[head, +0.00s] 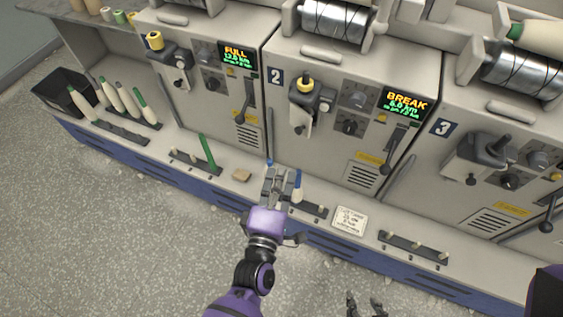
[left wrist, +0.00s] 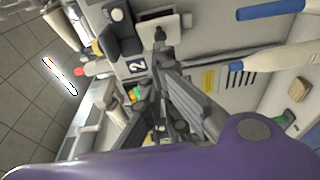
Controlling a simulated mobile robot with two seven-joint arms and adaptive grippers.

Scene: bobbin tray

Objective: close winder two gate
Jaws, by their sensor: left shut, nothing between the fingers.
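Winder two (head: 315,75) carries the number plate 2 and a screen (head: 405,102) reading BREAK. On its front is a dark yarn unit with a yellow knob (head: 305,83) and a pale flap (head: 300,120), seemingly the gate, hanging below it. Whether it is open or shut I cannot tell. In the left wrist view a pale flap (left wrist: 158,28) shows beside the dark unit and number plate (left wrist: 137,66). My left gripper (head: 281,172) is shut and empty, low in front of winder two, apart from the flap. My right gripper (head: 365,304) is open and empty at the bottom edge.
Blue-tipped bobbins (head: 298,186) stand close beside my left gripper on the ledge. A black handle (head: 392,150) is right on winder two. The floor in front is clear.

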